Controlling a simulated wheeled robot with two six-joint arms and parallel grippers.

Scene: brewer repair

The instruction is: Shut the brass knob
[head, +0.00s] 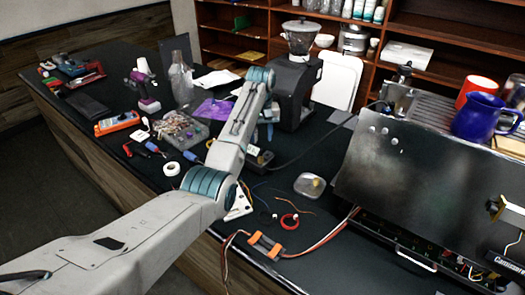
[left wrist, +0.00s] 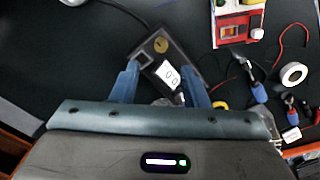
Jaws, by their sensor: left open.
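A small dark box (left wrist: 165,60) with a round brass knob (left wrist: 161,45) and a white display lies on the dark bench. In the left wrist view it is between and just beyond the fingers of my left gripper (left wrist: 163,78). The fingers are apart, with nothing held between them. I cannot tell whether they touch the box. In the head view the box (head: 259,158) shows beside my forearm, and my left gripper is mostly hidden behind the arm. The knob's setting is too small to read.
A black grinder (head: 296,90) stands behind the box. A large metal panel machine (head: 420,185) with open wiring is at the right. A small dish (head: 309,186) and loose wires lie nearby.

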